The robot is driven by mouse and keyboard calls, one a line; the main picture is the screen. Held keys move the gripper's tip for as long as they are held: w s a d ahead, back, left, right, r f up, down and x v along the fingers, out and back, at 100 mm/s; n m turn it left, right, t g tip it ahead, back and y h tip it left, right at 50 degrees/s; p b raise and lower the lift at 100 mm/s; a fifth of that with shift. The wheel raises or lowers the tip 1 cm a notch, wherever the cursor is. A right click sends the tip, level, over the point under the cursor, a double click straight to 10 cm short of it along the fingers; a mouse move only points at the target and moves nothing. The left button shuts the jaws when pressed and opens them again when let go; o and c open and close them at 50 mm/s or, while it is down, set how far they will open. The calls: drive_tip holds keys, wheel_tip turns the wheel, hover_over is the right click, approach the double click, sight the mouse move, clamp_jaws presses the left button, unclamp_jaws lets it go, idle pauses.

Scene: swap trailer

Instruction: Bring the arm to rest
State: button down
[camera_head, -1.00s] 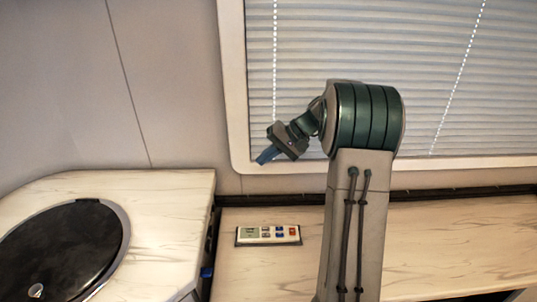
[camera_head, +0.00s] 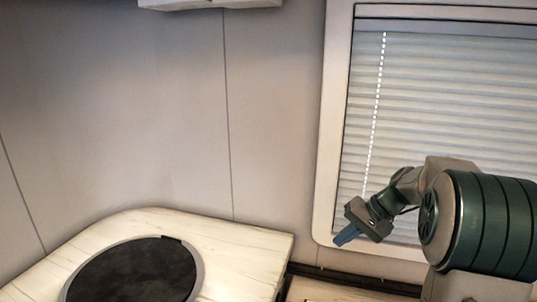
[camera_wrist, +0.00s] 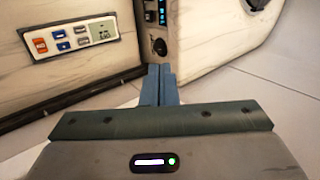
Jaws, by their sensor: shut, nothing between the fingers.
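My gripper (camera_head: 345,236) is in the head view at the right, in front of the window's lower left part, with its blue fingers pointing down and left. My arm (camera_head: 470,220) is bent, and its large green joint fills the lower right corner. In the wrist view my gripper (camera_wrist: 160,86) has its two blue fingers side by side and touching, with nothing between them. The fingers are clear of the surfaces around them.
A wood-look counter (camera_head: 245,258) with a round black lid (camera_head: 135,275) is at the lower left. A window with a pleated blind (camera_head: 440,100) is behind my arm. The wrist view shows a button panel (camera_wrist: 72,38) on a counter and a dark control strip (camera_wrist: 162,22).

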drive_tip(key=s+a+n+h, duration=0.1)
drive_tip(key=s+a+h, duration=0.2)
drive_tip(key=s, duration=0.9)
drive_tip(key=s+a+n+h+p, duration=0.1)
drive_tip(key=s+a+n+h, duration=0.1)
drive_tip(key=s, duration=1)
drive_tip(key=shift+s+a+f+t+h, duration=0.2)
drive_tip(key=shift+a+f+t+h, duration=0.3)
drive_tip(key=shift+h, duration=0.7)
drive_tip(key=shift+a+r, duration=0.1)
drive_tip(key=shift+r, duration=0.05)
